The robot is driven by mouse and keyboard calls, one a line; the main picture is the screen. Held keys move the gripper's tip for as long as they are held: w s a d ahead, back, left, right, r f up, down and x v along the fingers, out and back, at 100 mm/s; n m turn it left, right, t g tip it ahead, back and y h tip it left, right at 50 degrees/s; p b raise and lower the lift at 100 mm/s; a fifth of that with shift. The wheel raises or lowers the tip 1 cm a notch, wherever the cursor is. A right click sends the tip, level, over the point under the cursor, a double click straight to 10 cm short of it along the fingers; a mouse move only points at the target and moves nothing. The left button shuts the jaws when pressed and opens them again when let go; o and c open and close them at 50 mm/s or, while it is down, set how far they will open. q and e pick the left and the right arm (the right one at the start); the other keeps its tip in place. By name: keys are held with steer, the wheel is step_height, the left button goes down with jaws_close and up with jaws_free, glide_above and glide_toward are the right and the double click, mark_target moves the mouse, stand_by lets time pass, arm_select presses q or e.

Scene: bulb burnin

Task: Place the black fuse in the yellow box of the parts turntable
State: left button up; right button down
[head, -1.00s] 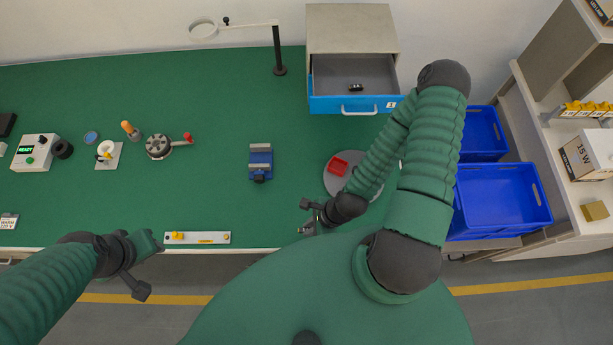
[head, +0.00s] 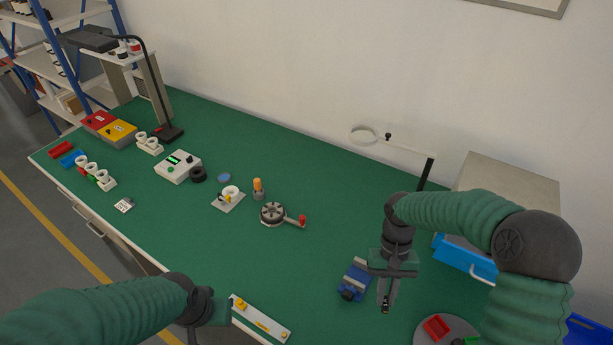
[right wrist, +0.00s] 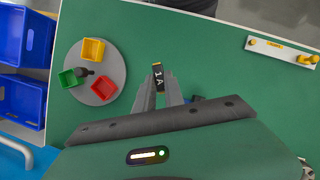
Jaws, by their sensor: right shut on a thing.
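My right gripper (head: 387,298) is shut on the black fuse (head: 386,309), which sits at its fingertips above the bench. In the right wrist view the fuse (right wrist: 157,76) shows a "1 A" label between the fingers (right wrist: 158,92). The round grey parts turntable (right wrist: 112,88) lies left of the fuse there, apart from it. It carries the yellow box (right wrist: 93,50), a green box (right wrist: 70,78) and a red box (right wrist: 103,88). In the head view the turntable (head: 423,333) is cut by the bottom edge and its yellow box is not clear. My left gripper (head: 217,312) is at the bench's front edge; its fingers are unclear.
A blue vise (head: 355,280) stands just left of the right gripper. A blue-fronted drawer (head: 462,258) is behind my right arm. A magnifier on a stand (head: 425,172) is at the back. Blue bins (right wrist: 22,98) lie beyond the turntable.

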step_height(320, 180, up, 2)
steer(key=shift+w+d+r+n, duration=0.1)
steer(key=shift+d+n, duration=0.05)
steer(key=shift+n, duration=0.35)
steer(key=shift+d, duration=0.1)
